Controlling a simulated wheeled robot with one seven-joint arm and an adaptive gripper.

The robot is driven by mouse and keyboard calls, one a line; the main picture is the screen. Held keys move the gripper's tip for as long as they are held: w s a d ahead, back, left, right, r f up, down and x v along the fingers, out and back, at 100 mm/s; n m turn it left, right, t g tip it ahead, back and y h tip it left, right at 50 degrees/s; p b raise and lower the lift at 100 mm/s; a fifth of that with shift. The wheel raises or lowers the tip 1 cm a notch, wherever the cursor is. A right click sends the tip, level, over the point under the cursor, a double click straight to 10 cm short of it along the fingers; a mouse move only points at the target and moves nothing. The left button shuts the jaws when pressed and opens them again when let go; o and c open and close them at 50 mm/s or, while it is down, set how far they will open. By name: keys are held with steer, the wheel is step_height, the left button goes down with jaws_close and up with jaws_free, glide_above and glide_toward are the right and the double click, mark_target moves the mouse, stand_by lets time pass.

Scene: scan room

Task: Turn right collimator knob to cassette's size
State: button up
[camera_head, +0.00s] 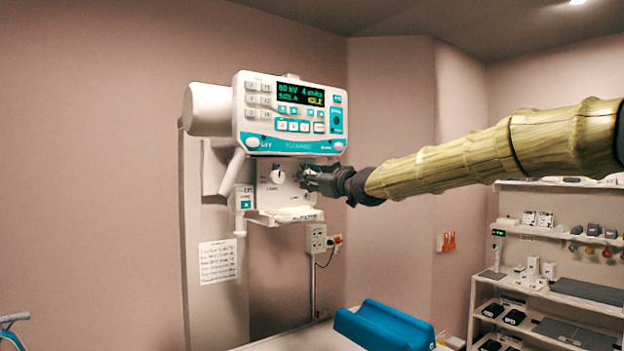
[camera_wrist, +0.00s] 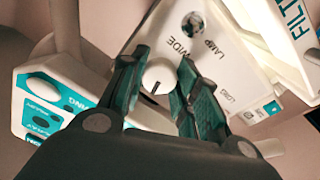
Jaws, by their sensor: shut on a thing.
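The collimator (camera_head: 262,190) is a white box under the teal-and-white control panel in the head view. Its left knob (camera_head: 278,176) is white and uncovered. My gripper (camera_head: 306,178) is at the right side of the collimator face and hides the right knob there. In the wrist view, the right collimator knob (camera_wrist: 158,77) is white and round with a dark pointer line. My gripper's fingers (camera_wrist: 160,84) are shut on it, one on each side. The word WIDE is printed beside the knob. I cannot make out a cassette in either view.
The control panel (camera_head: 290,115) is lit above the collimator. A blue wedge-shaped cushion (camera_head: 385,325) lies on the table below. A shelf unit (camera_head: 545,300) with several items stands at the right. A paper notice (camera_head: 218,261) hangs at the left.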

steer(key=shift+n, duration=0.3)
steer(key=shift+f, duration=0.1)
steer(key=o, duration=1)
steer(key=shift+o, duration=0.2)
steer(key=v, duration=1.2)
